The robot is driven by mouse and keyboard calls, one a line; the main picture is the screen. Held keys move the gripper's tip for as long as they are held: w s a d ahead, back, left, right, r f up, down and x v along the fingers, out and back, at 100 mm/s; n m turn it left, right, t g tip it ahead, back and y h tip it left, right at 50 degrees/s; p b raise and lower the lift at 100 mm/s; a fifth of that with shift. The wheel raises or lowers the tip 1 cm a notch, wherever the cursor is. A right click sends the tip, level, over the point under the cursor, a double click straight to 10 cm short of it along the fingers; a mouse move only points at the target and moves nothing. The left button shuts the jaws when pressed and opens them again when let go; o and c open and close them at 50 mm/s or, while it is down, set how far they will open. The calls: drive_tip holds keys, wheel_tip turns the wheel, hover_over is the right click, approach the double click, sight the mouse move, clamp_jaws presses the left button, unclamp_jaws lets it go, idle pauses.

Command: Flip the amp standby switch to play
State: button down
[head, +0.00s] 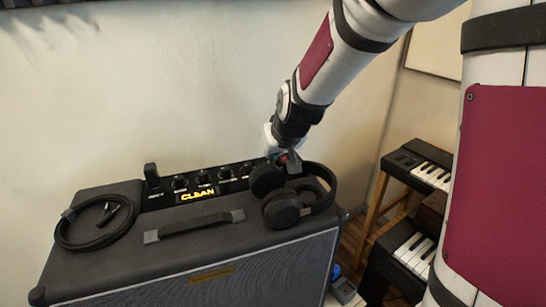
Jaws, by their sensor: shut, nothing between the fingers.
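The black amp (95,265) stands against the wall, with a control panel (158,197) along the back of its top. The panel carries several knobs and a lit "CLEAN" display (198,194). My gripper (288,160) points down at the panel's right end, just behind the headphones. Its fingers are closed and hold nothing. A small red spot (283,159) shows beside the fingertips; I cannot tell whether it belongs to the switch. The standby switch and its position cannot be made out, as my gripper and the headphones cover that end.
Black headphones (282,209) lie on the amp top's right side, close in front of my gripper. A coiled cable (70,241) lies at the left, and a carry handle (195,228) crosses the middle. Keyboards (433,174) stand at the right. The wall is close behind the amp.

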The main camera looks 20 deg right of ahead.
drive_tip(key=shift+w+r, duration=0.3)
drive_tip(key=shift+w, duration=0.1)
drive_tip(key=shift+r+p, duration=0.15)
drive_tip(key=shift+p, duration=0.15)
drive_tip(key=r+p, duration=0.1)
drive_tip(key=r, duration=0.1)
drive_tip(key=s+r+p, duration=0.1)
drive_tip(key=r, duration=0.1)
drive_tip(key=shift+s+p, duration=0.1)
drive_tip(key=shift+p, duration=0.2)
drive_tip(key=s+r, duration=0.1)
drive_tip(key=s, duration=0.1)
drive_tip(key=s+r, duration=0.2)
drive_tip(key=s, duration=0.1)
drive_tip(key=s+r, duration=0.2)
drive_tip(key=s, duration=0.1)
drive_tip(key=shift+d+r, duration=0.1)
drive_tip(key=s+r+g, duration=0.1)
drive_tip(key=s+g, duration=0.1)
drive_tip(key=s, duration=2.2)
drive_tip(key=shift+a+r+g, duration=0.3)
drive_tip(key=shift+a+r, duration=0.1)
